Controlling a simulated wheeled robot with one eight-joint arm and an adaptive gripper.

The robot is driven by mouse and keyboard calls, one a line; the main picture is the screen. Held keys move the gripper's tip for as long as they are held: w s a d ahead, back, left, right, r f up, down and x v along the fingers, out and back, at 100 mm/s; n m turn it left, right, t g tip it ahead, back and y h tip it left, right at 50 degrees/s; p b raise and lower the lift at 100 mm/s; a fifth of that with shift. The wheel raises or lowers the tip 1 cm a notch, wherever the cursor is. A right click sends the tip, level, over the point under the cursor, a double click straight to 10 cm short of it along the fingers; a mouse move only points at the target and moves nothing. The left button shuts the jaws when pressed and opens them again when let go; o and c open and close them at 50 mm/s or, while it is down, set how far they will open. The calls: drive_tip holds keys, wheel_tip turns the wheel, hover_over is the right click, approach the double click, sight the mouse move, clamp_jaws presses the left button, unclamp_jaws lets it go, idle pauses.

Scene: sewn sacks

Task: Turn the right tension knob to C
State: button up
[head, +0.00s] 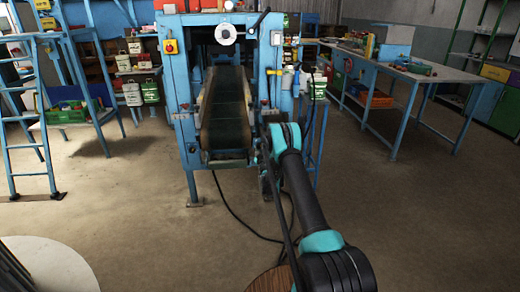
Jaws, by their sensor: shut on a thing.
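The blue machine (184,125) stands ahead with a dark belt (224,110) running through its middle. My arm reaches up from the lower right to the machine's right front post. My gripper (266,117) is small and dark there, beside the belt's right edge, partly hidden by my teal and black wrist joint. It is shut at the place of the right tension knob, which I cannot make out clearly behind it. The knob's letters and pointer are too small to read. Small red and dark fittings (181,116) show on the left front post.
A blue ladder stand (22,130) and shelves with bins are at the left. A blue workbench (430,75) stands at the right. A white round top (50,265) is at the lower left, a wooden round top (268,281) at the bottom. Cables lie on otherwise open floor.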

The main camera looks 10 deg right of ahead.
drive_tip(key=shift+m, duration=1.6)
drive_tip(key=o, duration=1.2)
drive_tip(key=shift+c, duration=0.2)
drive_tip(key=s, duration=0.7)
drive_tip(key=shift+s, duration=0.25)
